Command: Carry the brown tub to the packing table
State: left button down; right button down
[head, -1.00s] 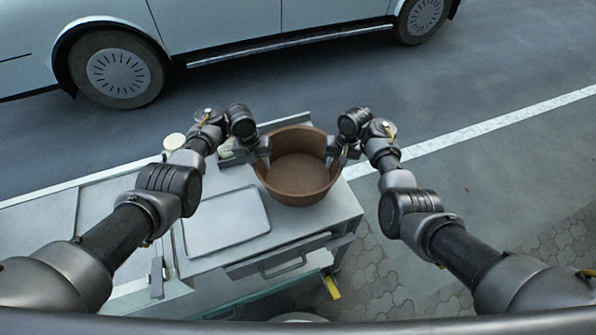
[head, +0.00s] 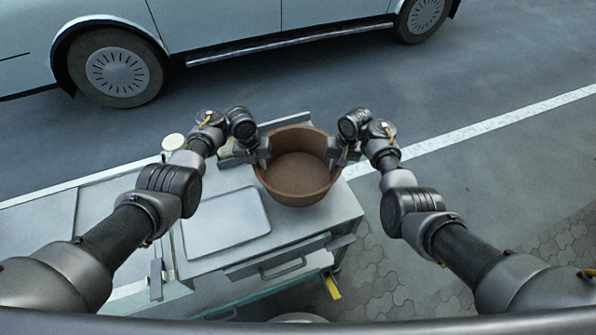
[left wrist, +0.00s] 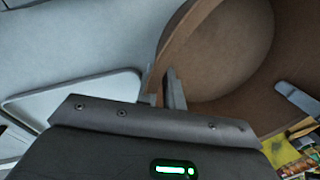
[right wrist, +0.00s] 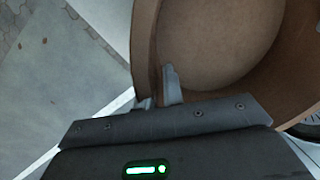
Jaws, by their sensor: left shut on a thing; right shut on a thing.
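The brown tub (head: 298,178) is round, open-topped and empty, and sits at or just above the right end of a grey counter; I cannot tell whether it touches the top. My left gripper (head: 264,152) is shut on the tub's left wall. In the left wrist view its fingers (left wrist: 165,92) straddle the tub's rim (left wrist: 178,42). My right gripper (head: 336,154) is shut on the tub's right wall. In the right wrist view its fingers (right wrist: 160,90) straddle the rim (right wrist: 146,50). No packing table can be made out for certain.
A pale tray (head: 226,222) lies on the grey counter (head: 310,225) left of the tub. A drawer with a handle (head: 284,268) is at the counter's front. A white round item (head: 174,142) stands at the back. A parked car (head: 230,30) is beyond; paving on the right is clear.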

pick_arm(q)
jog(key=shift+d+r, duration=0.1)
jog(key=shift+d, duration=0.25)
pick_arm(e)
jog(key=shift+s+a+r, duration=0.1)
jog(key=shift+a, duration=0.25)
